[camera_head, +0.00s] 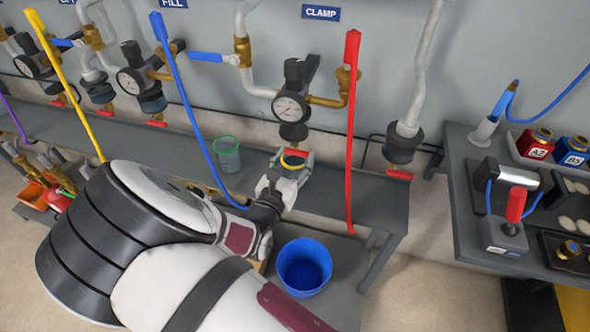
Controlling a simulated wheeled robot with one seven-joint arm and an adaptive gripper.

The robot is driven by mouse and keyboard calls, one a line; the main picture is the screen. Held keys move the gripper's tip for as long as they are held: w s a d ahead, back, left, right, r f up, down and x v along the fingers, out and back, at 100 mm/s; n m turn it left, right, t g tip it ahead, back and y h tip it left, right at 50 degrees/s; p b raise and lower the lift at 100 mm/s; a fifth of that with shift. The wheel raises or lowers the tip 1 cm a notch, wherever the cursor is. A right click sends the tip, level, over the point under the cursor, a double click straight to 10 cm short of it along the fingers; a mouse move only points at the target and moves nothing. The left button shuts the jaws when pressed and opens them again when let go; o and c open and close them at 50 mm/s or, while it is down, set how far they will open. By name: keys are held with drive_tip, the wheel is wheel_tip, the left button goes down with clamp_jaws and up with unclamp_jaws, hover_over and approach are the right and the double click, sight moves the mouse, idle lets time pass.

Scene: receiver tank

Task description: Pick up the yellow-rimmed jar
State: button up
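Most of the jar's body is hidden by my gripper. The fingers are around or right at the rim, but they are too small and covered to tell whether they are closed on it.
A green beaker (227,154) stands on the bench (160,150) to the left. A red lever (351,130) and a blue lever (185,100) flank my gripper. A blue bucket (304,268) stands below. A side table (462,215) with tools is at right.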

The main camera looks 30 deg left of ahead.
drive_tip(key=c, duration=0.8)
drive_tip(key=shift+o, duration=0.2)
drive_tip(key=shift+r, duration=0.25)
